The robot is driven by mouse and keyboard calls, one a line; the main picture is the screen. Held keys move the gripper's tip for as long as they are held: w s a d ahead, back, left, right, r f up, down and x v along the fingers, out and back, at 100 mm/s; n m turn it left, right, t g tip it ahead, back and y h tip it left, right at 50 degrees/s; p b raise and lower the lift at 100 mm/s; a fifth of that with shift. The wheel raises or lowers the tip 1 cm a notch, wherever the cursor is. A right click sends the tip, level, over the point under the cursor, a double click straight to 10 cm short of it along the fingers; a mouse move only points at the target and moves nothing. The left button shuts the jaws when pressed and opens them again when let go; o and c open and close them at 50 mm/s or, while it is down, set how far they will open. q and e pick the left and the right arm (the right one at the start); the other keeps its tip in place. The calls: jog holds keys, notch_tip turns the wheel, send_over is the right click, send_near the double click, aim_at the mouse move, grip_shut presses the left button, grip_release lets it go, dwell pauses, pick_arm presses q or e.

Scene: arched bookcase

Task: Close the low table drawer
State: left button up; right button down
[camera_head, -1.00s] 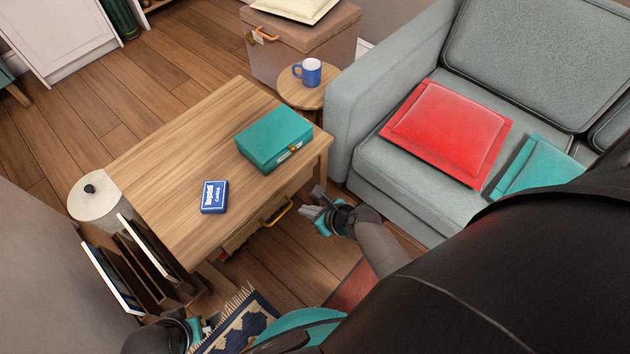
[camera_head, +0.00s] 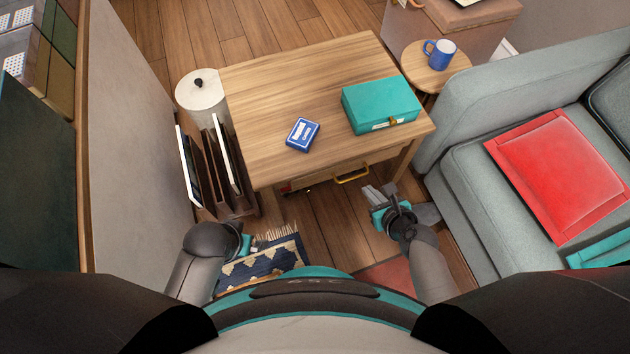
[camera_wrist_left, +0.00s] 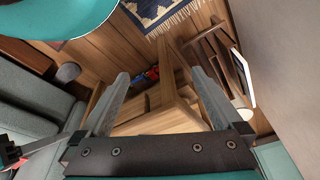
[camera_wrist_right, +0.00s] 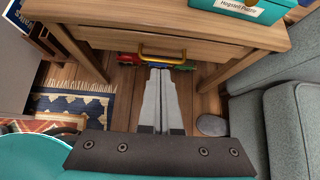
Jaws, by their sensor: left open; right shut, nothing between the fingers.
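The low wooden table (camera_head: 290,90) has a drawer under its front edge, with a yellow handle (camera_head: 351,173). In the right wrist view the handle (camera_wrist_right: 162,50) is in front of the drawer front (camera_wrist_right: 215,58). I cannot tell how far the drawer stands out. My right gripper (camera_head: 371,193) is shut and empty. Its fingertips (camera_wrist_right: 160,72) point at the drawer just below the handle in its wrist view, and contact is unclear. My left gripper (camera_wrist_left: 160,74) is open and empty, low on the left near the rug; its fingers are mostly hidden in the head view.
A teal box (camera_head: 380,103) and a blue card pack (camera_head: 302,134) lie on the tabletop. A rack (camera_head: 215,165) stands left of the table, a grey sofa (camera_head: 470,165) right. A patterned rug (camera_head: 262,272) lies in front. Colourful objects (camera_wrist_right: 128,59) show beneath the drawer front.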

jog(key=s+a+f+t+b, duration=0.2)
jog(key=s+a+b, duration=0.1)
jog(key=s+a, duration=0.55)
pick_arm(q)
jog(key=shift+w+r+t+b, duration=1)
jog(key=shift+w+r+b, duration=0.1)
jog(key=shift+r, duration=4.3)
pick_arm(e)
jog(key=y, duration=0.1)
send_near(305, 179)
pick_arm(q)
jog(key=w+d+t+h+b, duration=0.2)
jog(key=w+d+t, duration=0.2)
jog(key=d, duration=0.1)
jog(key=shift+w+d, duration=0.2)
jog(key=shift+d, duration=0.15)
pick_arm(e)
jog(key=shift+x, duration=3.1)
pick_arm(q)
jog(key=shift+f, duration=0.1)
pick_arm(e)
jog(key=shift+a+r, duration=0.1)
jog(key=shift+r, duration=0.05)
